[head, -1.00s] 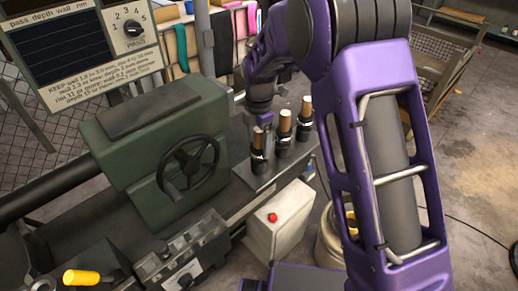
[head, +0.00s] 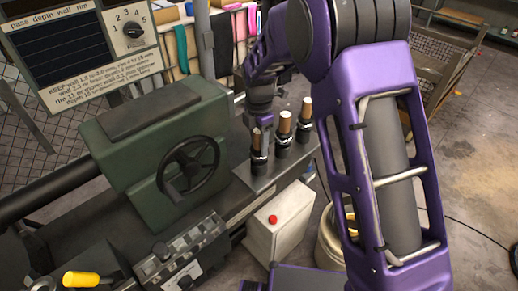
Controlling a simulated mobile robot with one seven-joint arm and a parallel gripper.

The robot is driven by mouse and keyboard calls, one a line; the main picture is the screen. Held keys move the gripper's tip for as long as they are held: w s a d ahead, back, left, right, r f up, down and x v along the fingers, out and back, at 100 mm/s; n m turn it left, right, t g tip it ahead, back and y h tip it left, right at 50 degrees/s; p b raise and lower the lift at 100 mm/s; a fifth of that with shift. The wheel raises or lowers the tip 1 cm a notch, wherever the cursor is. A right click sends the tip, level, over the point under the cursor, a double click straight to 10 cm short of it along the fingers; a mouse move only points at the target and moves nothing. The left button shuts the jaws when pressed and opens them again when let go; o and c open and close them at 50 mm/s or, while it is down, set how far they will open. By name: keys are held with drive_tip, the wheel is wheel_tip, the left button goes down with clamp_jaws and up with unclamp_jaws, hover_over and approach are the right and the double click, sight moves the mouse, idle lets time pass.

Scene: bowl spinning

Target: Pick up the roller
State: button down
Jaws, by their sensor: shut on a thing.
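Three upright tools with light wooden tops and black lower parts stand in a row on a dark ledge in the head view. My gripper (head: 262,121) is at the left one (head: 258,155), pointing down, and is shut on its upper end. This left tool still stands upright at its place in the row. The middle tool (head: 284,124) and the right tool (head: 305,108) stand free beside it. I cannot tell from their shapes which is the roller. My fingertips are small and partly merge with the tool.
A green machine head (head: 150,140) with a black handwheel (head: 188,165) stands left of the row. A pale box with a red button (head: 272,219) is below it. A sign panel (head: 80,45) hangs at upper left. A yellow handle (head: 82,279) lies at lower left.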

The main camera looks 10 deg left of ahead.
drive_tip(key=shift+r, duration=0.1)
wheel_tip(320, 180, up, 10)
drive_tip(key=shift+f+p, duration=0.1)
drive_tip(key=shift+p, duration=0.35)
drive_tip(key=shift+r+p, duration=0.85)
drive_tip(key=shift+r, duration=1.45)
